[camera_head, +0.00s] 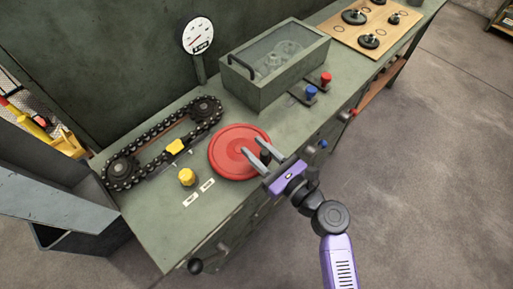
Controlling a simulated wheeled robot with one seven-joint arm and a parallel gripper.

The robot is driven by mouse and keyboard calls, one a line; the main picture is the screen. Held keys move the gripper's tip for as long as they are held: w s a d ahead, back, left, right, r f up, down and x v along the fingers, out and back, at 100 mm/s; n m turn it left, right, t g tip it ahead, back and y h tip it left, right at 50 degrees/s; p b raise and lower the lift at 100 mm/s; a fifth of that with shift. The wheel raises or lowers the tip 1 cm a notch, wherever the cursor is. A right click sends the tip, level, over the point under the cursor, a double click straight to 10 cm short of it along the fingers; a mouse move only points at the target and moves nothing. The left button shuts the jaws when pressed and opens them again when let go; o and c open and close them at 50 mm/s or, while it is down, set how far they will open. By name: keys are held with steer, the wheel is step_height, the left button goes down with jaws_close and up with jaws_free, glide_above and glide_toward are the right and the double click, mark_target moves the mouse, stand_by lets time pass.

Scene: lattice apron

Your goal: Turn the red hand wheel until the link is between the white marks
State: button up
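The red hand wheel (228,160) lies flat on the green bench top. My gripper (251,146) is over its right part, with two grey fingers spread apart. A dark knob (265,155) shows between the fingers; I cannot tell whether they touch it. A black chain (158,130) runs in a loop around two sprockets left of the wheel. A yellow link (175,146) sits on the chain's near run, about midway. Small pale marks show beside this run, too small to tell exactly how the link lies against them.
A yellow knob (187,178) and two white labels (190,200) are left of the wheel. A dial gauge (197,36) stands behind. A green box with a clear lid (268,98) is behind right, near blue and red knobs. A wooden board (345,30) lies farther back.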

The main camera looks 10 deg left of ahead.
jaws_close()
stand_by(1.2)
